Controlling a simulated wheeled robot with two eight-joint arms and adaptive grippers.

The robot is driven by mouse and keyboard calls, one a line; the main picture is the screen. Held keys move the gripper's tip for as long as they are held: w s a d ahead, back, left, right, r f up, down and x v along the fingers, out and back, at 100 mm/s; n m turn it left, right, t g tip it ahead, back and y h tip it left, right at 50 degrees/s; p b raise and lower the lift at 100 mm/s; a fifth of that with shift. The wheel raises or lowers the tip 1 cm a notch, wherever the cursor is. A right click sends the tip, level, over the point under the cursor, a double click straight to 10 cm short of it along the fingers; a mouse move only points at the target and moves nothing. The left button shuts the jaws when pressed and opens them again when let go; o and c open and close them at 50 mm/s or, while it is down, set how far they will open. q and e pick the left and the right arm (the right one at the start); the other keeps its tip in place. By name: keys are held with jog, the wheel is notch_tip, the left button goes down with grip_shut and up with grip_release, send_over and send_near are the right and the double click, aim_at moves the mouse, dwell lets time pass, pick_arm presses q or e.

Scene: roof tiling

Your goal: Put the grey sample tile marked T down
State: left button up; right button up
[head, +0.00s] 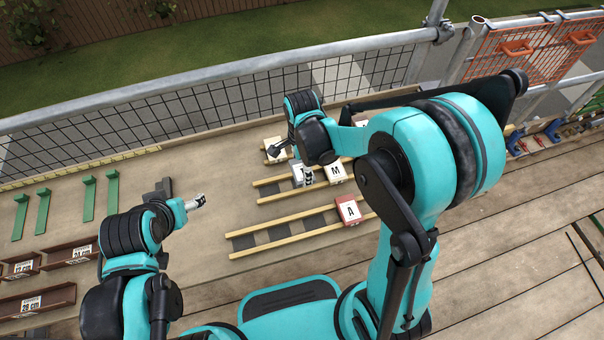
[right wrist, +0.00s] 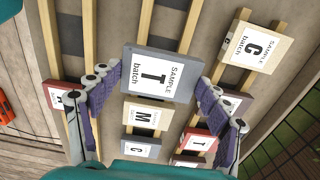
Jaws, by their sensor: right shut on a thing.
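The grey sample tile marked T (right wrist: 158,72) is held between the two finger pads of my right gripper (right wrist: 160,88), its lettered face toward the camera. In the right wrist view it overlaps the middle pair of wooden rails (right wrist: 146,22) and looks larger than the tiles around it. Whether it touches the rails I cannot tell. In the head view the tile (head: 297,175) shows small and partly hidden beside my right gripper (head: 308,177), left of the cream M tile (head: 335,172). My left gripper (head: 197,202) is away to the left, its jaws too small to judge.
A red A tile (head: 349,210) sits on the near rails (head: 255,250). A cream C tile (right wrist: 253,47) sits on the far rails. A grey C tile (right wrist: 141,147) and red T tile (right wrist: 196,146) lie close by. Brown troughs (head: 35,301) and green strips (head: 88,199) stand left.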

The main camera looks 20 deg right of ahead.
aim_at(302, 170)
notch_tip(302, 170, down, 4)
jog(key=shift+r+b, duration=0.2)
jog(key=shift+b, duration=0.5)
jog(key=shift+r, duration=0.1)
jog(key=shift+f+b, duration=0.4)
jog(key=shift+f, duration=0.1)
jog(key=o, duration=1.3)
jog(key=shift+r, duration=0.1)
jog(key=shift+r, duration=0.1)
